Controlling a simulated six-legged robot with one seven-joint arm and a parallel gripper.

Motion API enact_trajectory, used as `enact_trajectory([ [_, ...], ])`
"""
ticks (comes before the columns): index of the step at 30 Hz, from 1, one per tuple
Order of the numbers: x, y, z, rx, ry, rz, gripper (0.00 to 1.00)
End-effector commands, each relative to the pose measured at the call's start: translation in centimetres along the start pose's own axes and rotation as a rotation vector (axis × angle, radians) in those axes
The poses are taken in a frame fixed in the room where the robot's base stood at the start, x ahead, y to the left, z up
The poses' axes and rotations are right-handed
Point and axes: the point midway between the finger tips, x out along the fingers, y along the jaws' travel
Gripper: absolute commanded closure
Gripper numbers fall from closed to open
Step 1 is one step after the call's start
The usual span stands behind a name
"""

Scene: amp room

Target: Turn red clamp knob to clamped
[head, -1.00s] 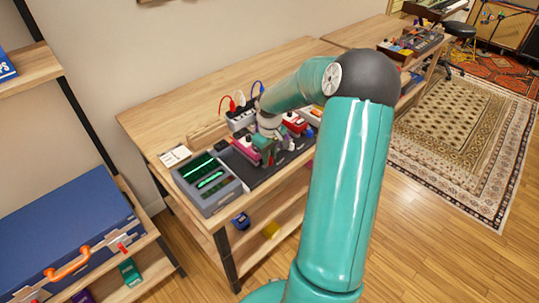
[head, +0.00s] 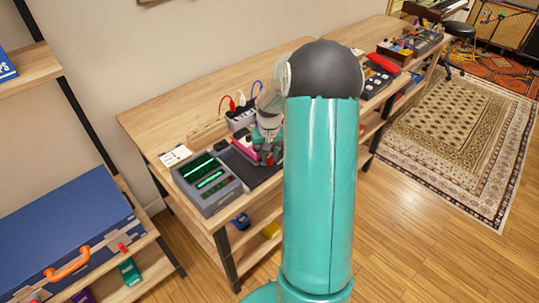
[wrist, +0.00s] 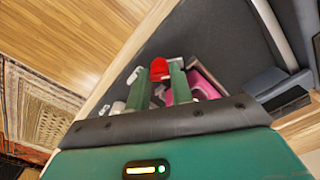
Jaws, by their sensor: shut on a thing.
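The red clamp knob (wrist: 159,69) shows in the wrist view between the tips of my gripper (wrist: 160,80). The two green fingers are shut on it, one on each side. In the head view, my gripper (head: 267,150) points down over the dark board (head: 262,178) on the wooden bench, with a small bit of red at its tips. The knob's turn position and any clamped mark cannot be made out. My fingers and arm hide much of what is around the knob.
A pink pedal (wrist: 203,84) lies close beside the fingers. A grey device with green screens (head: 207,182) stands left of the board. A box with red and blue cables (head: 240,117) is behind. My upper arm hides the board's right side. Bare bench top (head: 200,95) lies behind.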

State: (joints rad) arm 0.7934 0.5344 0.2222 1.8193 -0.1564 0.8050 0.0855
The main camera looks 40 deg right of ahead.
Motion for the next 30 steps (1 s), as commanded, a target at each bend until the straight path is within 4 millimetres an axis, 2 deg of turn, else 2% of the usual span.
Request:
enact_trajectory([
  [21, -0.07, -0.06, -0.09, 0.672, 0.003, 0.0, 1.0],
  [30, -0.05, -0.01, -0.09, 0.877, 0.003, 0.0, 1.0],
])
